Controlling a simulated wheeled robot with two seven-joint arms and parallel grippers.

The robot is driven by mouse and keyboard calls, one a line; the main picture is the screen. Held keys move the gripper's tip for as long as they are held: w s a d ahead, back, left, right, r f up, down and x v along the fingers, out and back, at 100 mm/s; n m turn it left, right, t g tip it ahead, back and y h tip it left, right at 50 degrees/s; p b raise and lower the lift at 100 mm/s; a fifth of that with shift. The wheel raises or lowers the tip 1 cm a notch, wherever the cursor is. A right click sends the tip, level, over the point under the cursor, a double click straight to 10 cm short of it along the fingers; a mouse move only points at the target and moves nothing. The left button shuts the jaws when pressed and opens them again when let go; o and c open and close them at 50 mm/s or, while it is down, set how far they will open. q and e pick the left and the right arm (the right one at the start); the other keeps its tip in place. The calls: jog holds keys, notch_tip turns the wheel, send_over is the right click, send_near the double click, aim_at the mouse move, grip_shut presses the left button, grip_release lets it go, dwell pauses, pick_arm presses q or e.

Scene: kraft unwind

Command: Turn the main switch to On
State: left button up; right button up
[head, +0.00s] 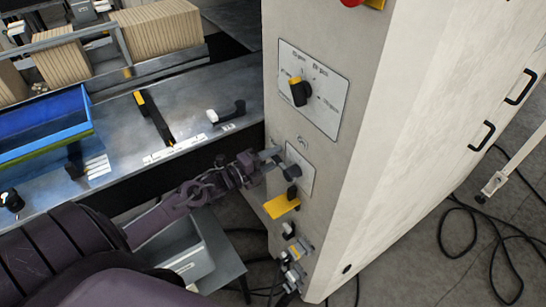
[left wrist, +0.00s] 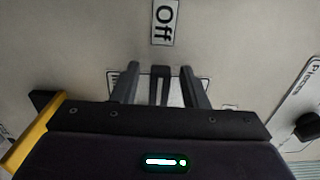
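The switch plate (head: 306,178) is on the front of the pale cabinet, low down, partly hidden by my left gripper. In the left wrist view an "Off" label (left wrist: 165,22) sits beyond the fingertips. A dark upright switch handle (left wrist: 160,84) shows in front of the plate. My left gripper (head: 276,160) reaches the plate from the left. Its two fingers stand one on each side of the handle in the left wrist view (left wrist: 160,82), with gaps visible on both sides. I cannot tell how deep the fingers reach around it. My right gripper is out of view.
A larger plate with a yellow-black rotary knob (head: 299,91) is above. A yellow tag (head: 281,207) and grey connectors (head: 293,262) are below. A steel bench with a blue tray (head: 45,128) stands left. Black cables (head: 470,210) lie on the floor at right.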

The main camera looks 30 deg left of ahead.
pick_arm(q)
grip_shut()
